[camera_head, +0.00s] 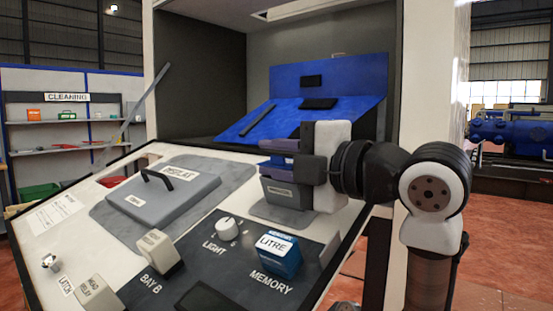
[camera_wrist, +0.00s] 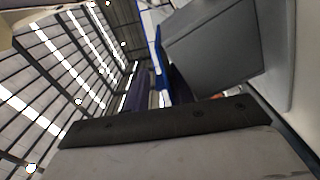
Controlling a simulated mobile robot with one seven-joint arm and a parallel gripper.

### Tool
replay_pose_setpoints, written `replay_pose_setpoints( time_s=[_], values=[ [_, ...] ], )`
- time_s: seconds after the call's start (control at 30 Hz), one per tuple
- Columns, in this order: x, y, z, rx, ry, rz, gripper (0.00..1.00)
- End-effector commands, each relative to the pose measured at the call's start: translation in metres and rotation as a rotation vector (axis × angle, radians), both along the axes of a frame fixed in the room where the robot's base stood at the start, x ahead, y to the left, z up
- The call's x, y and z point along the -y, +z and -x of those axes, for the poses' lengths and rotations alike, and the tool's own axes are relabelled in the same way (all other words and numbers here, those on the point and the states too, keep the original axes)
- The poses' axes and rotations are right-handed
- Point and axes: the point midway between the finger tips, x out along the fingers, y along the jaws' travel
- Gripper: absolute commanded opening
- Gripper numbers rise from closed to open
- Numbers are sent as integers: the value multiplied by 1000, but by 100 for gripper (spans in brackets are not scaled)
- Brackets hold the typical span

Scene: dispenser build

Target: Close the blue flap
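The blue flap (camera_head: 345,115) shows in the head view as a sloping blue panel at the mouth of the tall cabinet, below an upright blue panel (camera_head: 350,75). Dark bars lie on the blue surfaces. My gripper (camera_head: 268,155) is in front of and below the flap, pointing left, and hides part of its lower right side. Its fingers, dark purple, stand apart with a gap between them in the wrist view (camera_wrist: 158,88). They hold nothing that I can see. A blue strip (camera_wrist: 158,55) shows beyond them.
A grey labelled block (camera_head: 287,195) stands just below my fingers; a large grey form fills the wrist view's upper right. The cabinet's right post (camera_head: 392,70) is close.

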Motion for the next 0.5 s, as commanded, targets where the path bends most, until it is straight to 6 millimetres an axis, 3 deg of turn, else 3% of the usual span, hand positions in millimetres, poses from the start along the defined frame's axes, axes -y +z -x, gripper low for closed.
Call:
replay_pose_setpoints(
  time_s=[0.07,0.5],
  values=[
    [0,0,0,-1,0,1,35],
    [0,-3,-1,-7,1,4,35]
  ],
)
